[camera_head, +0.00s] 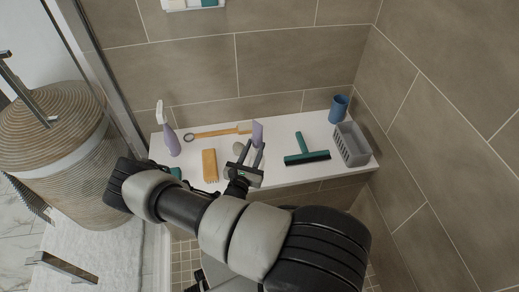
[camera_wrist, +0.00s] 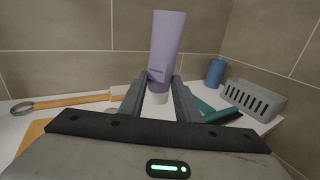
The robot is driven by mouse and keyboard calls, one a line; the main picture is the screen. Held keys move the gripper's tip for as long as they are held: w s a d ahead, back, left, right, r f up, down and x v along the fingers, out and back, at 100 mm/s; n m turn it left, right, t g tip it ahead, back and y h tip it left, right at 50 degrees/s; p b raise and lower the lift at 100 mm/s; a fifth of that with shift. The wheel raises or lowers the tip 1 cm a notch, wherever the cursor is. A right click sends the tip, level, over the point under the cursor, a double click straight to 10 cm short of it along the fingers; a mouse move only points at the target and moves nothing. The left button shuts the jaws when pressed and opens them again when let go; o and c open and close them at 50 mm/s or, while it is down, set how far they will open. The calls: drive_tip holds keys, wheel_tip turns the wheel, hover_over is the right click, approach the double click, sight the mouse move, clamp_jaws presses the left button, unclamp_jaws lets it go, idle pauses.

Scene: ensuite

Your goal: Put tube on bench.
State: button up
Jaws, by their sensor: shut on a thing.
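I cannot tell whether the cap touches the bench top.
On the bench are a lavender spray bottle (camera_head: 170,135), a wooden-handled brush (camera_head: 215,132), an orange brush (camera_head: 209,166), a teal squeegee (camera_head: 305,152), a blue cup (camera_head: 338,108) and a grey basket (camera_head: 352,144). A pale round item (camera_head: 238,148) lies beside my gripper. A wicker hamper (camera_head: 60,150) stands left.

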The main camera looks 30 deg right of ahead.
drive_tip(key=shift+d+f+n+t+y, duration=0.1)
drive_tip(key=shift+f+n+t+y, duration=0.1)
drive_tip(key=shift+n+t+y, duration=0.7)
drive_tip(key=shift+y, duration=0.2)
drive_tip(key=f+b, duration=0.1)
drive_tip(key=f, duration=0.2)
drive_tip(key=f+b, duration=0.1)
drive_tip(key=f, duration=0.2)
drive_tip(key=shift+w+a+f, duration=0.1)
drive_tip(key=shift+a+f, duration=0.1)
drive_tip(key=shift+f, duration=0.05)
drive_tip(key=shift+f+b, duration=0.8)
drive_tip(key=shift+f, duration=1.15)
drive_tip(key=shift+f, duration=0.25)
drive_tip(key=o, duration=1.2)
